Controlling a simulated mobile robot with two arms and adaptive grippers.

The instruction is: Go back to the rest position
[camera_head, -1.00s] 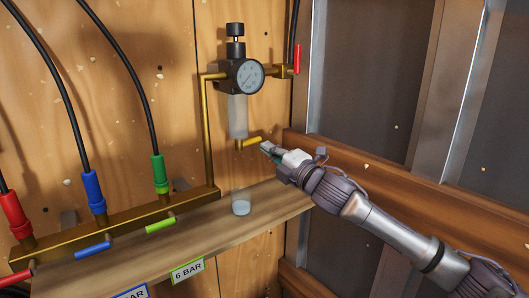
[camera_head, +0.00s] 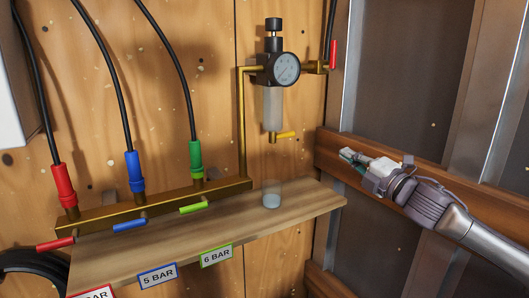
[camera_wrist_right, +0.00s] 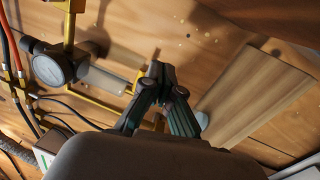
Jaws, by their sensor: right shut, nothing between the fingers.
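My right gripper (camera_head: 347,154) is shut and empty. In the head view it is in front of the brown wooden beam, to the right of the regulator and apart from the yellow lever (camera_head: 286,134). Its closed fingers also show in the right wrist view (camera_wrist_right: 160,75). The regulator has a round gauge (camera_head: 286,69) and a pale cylindrical bowl (camera_head: 272,108) below it. My left gripper is not in view.
A wooden shelf (camera_head: 230,228) holds a small clear cup (camera_head: 272,196) below the regulator. A brass manifold (camera_head: 160,206) with red, blue and green hose fittings runs along the shelf's back. The brown beam (camera_head: 330,150) crosses the right wall.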

